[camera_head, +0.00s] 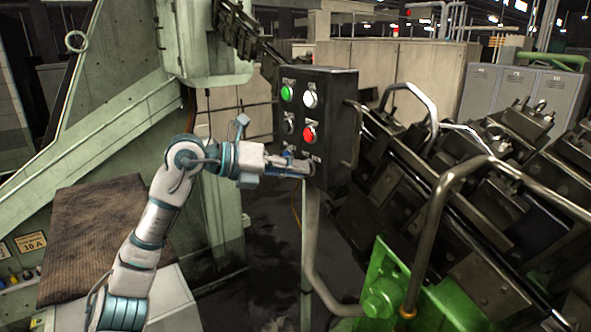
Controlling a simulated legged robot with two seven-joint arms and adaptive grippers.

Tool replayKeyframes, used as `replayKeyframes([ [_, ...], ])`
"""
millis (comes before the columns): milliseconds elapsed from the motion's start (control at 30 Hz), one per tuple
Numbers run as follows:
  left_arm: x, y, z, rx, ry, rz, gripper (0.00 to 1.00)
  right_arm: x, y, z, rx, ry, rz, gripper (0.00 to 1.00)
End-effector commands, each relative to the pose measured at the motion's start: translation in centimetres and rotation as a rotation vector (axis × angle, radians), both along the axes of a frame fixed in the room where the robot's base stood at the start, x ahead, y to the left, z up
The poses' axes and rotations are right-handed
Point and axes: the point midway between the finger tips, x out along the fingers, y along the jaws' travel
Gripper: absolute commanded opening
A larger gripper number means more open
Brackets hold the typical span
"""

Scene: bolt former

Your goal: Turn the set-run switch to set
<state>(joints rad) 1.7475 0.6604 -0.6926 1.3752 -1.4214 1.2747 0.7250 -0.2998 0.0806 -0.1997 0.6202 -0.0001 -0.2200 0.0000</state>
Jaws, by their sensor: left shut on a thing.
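A dark control box (337,125) stands on a pale post in the middle of the view. It has a green button (287,93) under a START label, a white button (310,99), a black knob (289,123) and a red button (309,134). My left gripper (304,166) is at the lower part of the box face, shut on a small control there, which I take to be the set-run switch. The fingers cover it, so its setting cannot be read. My right gripper is out of view.
Metal tube rails (455,185) and dark machine blocks fill the right side. A green machine part (385,285) is at the lower right. A brown mat (95,238) lies on a surface at the left, beside a large green frame (110,130).

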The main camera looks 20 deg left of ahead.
Motion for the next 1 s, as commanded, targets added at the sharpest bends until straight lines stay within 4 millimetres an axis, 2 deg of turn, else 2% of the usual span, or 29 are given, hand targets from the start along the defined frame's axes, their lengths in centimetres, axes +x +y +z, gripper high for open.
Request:
replayKeyframes([
  [367,0.1,0.3,0.4,-0.013,-0.003,0.008,0.0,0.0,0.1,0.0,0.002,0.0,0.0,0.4],
  [400,0.1,0.3,0.4,-0.013,-0.003,0.007,0.18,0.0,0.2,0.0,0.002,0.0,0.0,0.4],
  [467,0.1,0.2,0.3,-0.012,-0.002,0.007,0.33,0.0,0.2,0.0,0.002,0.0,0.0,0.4],
  [500,0.1,0.2,0.3,-0.012,-0.001,0.006,0.35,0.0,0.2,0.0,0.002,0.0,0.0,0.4],
  [833,-0.3,0.4,0.3,-0.008,0.0,0.004,0.35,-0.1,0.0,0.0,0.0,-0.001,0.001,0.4],
  [1000,-1.7,2.5,0.9,-0.007,-0.001,0.005,0.35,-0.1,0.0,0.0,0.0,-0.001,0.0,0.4],
])
